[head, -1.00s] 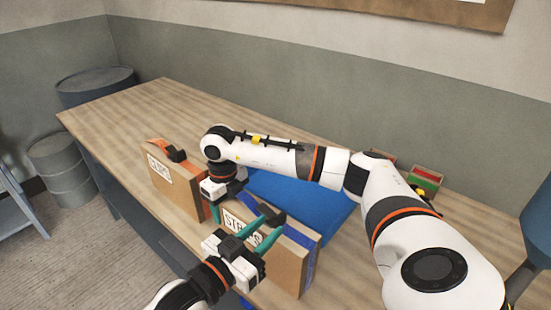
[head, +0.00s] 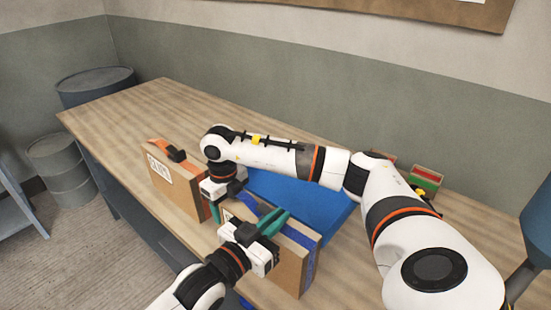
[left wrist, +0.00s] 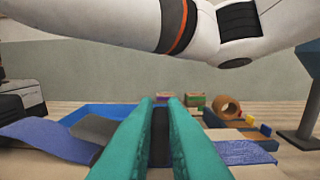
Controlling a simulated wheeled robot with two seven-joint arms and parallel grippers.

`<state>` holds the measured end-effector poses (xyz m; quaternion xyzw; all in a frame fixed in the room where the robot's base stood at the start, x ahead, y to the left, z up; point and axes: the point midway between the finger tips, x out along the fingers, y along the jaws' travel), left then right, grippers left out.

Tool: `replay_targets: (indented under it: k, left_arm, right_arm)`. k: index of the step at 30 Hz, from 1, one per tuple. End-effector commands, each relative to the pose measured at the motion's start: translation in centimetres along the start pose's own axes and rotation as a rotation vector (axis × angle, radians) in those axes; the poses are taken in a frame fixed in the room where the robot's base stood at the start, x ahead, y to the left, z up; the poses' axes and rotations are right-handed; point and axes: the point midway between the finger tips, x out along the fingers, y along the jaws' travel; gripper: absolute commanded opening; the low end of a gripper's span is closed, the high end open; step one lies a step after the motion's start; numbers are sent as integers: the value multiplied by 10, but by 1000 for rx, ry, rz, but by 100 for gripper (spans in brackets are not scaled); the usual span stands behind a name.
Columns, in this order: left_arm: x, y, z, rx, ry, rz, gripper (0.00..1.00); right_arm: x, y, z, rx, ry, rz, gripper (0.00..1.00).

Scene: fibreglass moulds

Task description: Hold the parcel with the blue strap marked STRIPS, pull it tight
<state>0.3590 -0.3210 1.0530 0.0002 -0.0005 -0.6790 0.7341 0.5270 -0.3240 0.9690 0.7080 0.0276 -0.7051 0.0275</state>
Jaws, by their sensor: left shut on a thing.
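The STRIPS parcel (head: 288,268) stands upright on the bench as a flat brown box, its label now mostly hidden behind my left gripper. Its blue strap (head: 311,262) runs down the right end and along the top, and shows in the left wrist view (left wrist: 45,138). My left gripper (head: 275,220) is at the parcel's top edge, its teal fingers closed on a narrow dark piece (left wrist: 159,124), seemingly part of the strap. My right gripper (head: 215,210) points down at the parcel's left end. One finger shows; its grip is hidden.
A second upright parcel (head: 178,193) with an orange strap and black buckle stands close on the left. A blue mat or tray (head: 300,198) lies behind the STRIPS parcel, under my right arm. Small boxes (head: 425,178) stand at the back right. The bench's far left is clear.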

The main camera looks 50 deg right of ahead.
Motion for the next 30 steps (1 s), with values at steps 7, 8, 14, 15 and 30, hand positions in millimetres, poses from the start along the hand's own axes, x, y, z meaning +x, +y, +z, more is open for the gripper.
replay_targets:
  k: [7,8,14,15,30]
  left_arm:
    - [1,-23,-2,-7,-2,-7,0]
    - [1,-28,-3,-7,-1,-7,0]
    - [0,-47,-2,-4,0,-3,0]
    - [0,-48,-1,-3,1,-3,0]
    - [0,-48,-1,-1,1,-2,33]
  right_arm:
    - [7,-2,4,-6,-18,-1,23]
    - [7,-2,4,-6,-18,-1,23]
    - [7,-2,4,-6,-18,-1,23]
    - [7,-2,4,-6,-18,-1,23]
    - [7,-2,4,-5,-17,-1,23]
